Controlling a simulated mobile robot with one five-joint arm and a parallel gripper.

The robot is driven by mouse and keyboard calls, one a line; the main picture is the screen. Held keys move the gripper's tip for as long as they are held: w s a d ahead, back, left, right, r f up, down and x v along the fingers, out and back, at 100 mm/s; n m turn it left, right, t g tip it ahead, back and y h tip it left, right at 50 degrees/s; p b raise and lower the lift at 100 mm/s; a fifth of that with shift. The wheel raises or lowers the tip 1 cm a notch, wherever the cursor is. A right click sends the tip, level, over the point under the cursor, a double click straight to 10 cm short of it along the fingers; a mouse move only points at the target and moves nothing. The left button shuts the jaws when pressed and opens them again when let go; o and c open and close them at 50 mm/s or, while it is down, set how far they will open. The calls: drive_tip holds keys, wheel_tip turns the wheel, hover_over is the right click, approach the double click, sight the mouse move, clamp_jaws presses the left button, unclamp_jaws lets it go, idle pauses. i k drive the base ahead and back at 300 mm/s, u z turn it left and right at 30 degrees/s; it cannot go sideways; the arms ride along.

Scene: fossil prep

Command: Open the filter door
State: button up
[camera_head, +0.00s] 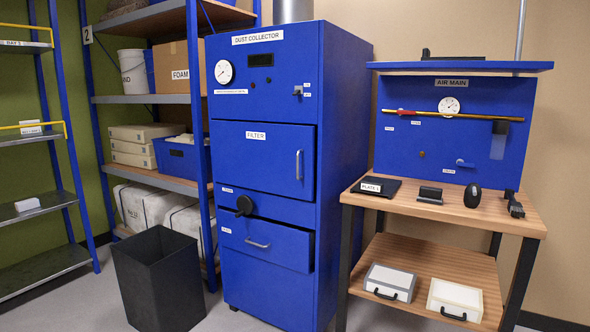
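The filter door (245,165) is a blue panel labelled FILTER in the middle of the blue dust collector cabinet (345,150). It looks closed, flat across the cabinet front. Its vertical silver handle (298,165) is near the door's right edge. My gripper is not in the camera_head view, so its place relative to the handle cannot be seen.
Below the door are a round black knob (244,205) and a drawer (265,243) standing slightly out. A black bin (158,280) stands on the floor at front left. A wooden workbench (445,212) is right of the cabinet, and shelving (150,99) is left.

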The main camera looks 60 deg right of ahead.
sight(277, 159)
drive_tip(key=z, duration=0.15)
drive_tip(key=i, duration=0.95)
drive_tip(key=u, duration=0.05)
